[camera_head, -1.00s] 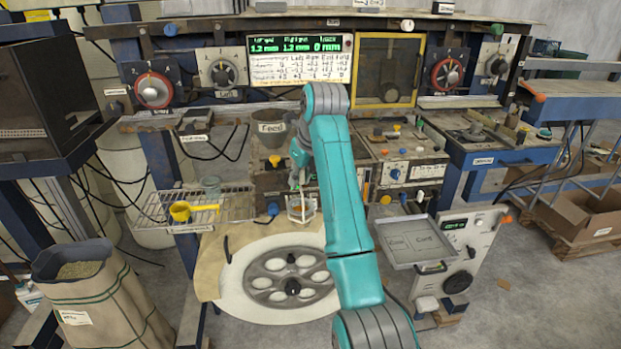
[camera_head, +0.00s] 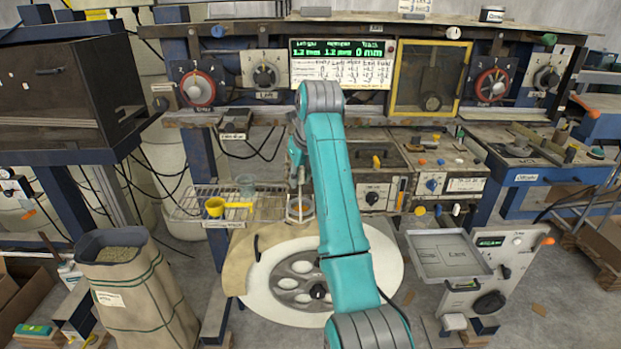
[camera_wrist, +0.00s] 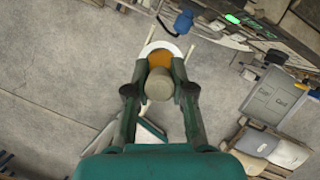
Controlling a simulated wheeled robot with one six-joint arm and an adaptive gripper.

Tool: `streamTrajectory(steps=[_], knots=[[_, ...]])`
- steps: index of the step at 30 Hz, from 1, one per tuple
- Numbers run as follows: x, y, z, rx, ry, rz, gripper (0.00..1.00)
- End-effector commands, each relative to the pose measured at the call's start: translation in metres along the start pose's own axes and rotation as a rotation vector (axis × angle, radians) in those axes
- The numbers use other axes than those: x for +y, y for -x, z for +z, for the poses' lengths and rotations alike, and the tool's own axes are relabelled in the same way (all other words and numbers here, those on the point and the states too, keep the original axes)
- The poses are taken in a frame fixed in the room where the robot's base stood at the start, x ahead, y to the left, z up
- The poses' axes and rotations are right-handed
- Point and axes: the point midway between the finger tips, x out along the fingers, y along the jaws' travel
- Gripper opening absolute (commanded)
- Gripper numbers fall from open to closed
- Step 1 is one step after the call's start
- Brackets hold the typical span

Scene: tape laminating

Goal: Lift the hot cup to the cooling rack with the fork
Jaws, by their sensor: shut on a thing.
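My gripper (camera_wrist: 160,92) is shut on the round tan handle of the fork (camera_wrist: 159,85), seen end-on in the wrist view. Beyond the handle is the hot cup (camera_wrist: 151,47), a pale rim around orange-brown contents. Pale rods show beside it; how the fork bears it is hidden. In the head view the cup (camera_head: 300,211) is below my gripper (camera_head: 298,180), just at the right end of the wire cooling rack (camera_head: 185,210). I cannot tell whether it touches the rack.
A yellow scoop (camera_head: 215,207) and a clear beaker (camera_head: 246,184) occupy the rack. A pale round table with a holed metal disc (camera_head: 298,283) lies below. A grey tray (camera_head: 447,256) stands right, a grain sack (camera_head: 135,290) front left.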

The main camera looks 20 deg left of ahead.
Motion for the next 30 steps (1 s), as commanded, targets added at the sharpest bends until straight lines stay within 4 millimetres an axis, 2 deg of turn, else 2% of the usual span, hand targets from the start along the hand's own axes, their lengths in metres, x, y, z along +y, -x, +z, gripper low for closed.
streamTrajectory(steps=[30], knots=[[0.073, -0.003, 0.045, -0.002, 0.002, 0.001, 0.00]])
